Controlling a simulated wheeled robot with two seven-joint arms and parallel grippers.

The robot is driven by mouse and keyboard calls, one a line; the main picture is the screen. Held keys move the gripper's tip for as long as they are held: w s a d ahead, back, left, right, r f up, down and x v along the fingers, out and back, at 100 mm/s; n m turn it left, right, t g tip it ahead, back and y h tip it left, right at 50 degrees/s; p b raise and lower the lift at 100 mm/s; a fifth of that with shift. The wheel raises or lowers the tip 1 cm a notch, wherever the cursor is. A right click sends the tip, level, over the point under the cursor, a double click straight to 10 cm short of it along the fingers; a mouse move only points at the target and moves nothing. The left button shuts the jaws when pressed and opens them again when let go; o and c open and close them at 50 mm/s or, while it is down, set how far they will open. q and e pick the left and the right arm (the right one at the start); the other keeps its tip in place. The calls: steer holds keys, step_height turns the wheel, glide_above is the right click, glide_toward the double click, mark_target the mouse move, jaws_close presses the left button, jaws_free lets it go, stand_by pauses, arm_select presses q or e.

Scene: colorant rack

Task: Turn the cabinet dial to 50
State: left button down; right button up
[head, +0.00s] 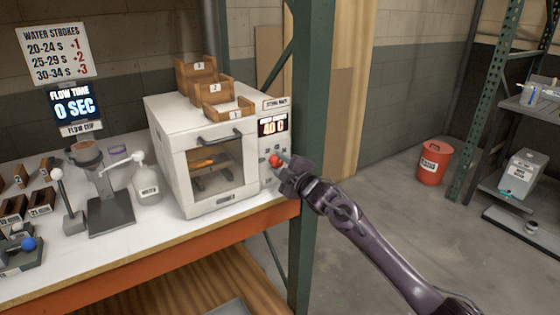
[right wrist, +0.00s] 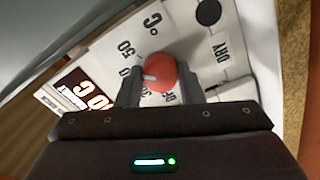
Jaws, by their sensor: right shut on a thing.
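The white cabinet (head: 205,160) stands on the bench with a dark handle and a window in its door. Its lit display (head: 272,127) appears to read 40. The red dial (head: 275,160) is on the control panel right of the door. My right gripper (head: 281,163) is at the panel, its fingers around the dial. In the right wrist view the two fingers (right wrist: 160,88) are shut on the sides of the red dial (right wrist: 165,70). A pale pointer mark on the dial faces left, near printed markings. My left gripper is not in view.
Small numbered wooden boxes (head: 197,72) sit on the cabinet top. A white pump bottle (head: 147,185) and a grey stand (head: 112,212) are left of the cabinet. A green rack post (head: 305,130) rises just right of the panel, close to my right arm.

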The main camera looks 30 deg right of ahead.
steer(key=shift+m+p, duration=0.85)
steer(key=shift+m, duration=1.05)
steer(key=shift+f, duration=0.1)
steer(key=o, duration=1)
steer(key=s+b, duration=0.1)
steer(key=s, duration=0.6)
steer(key=shift+s+d, duration=0.35)
steer(key=shift+s, duration=0.05)
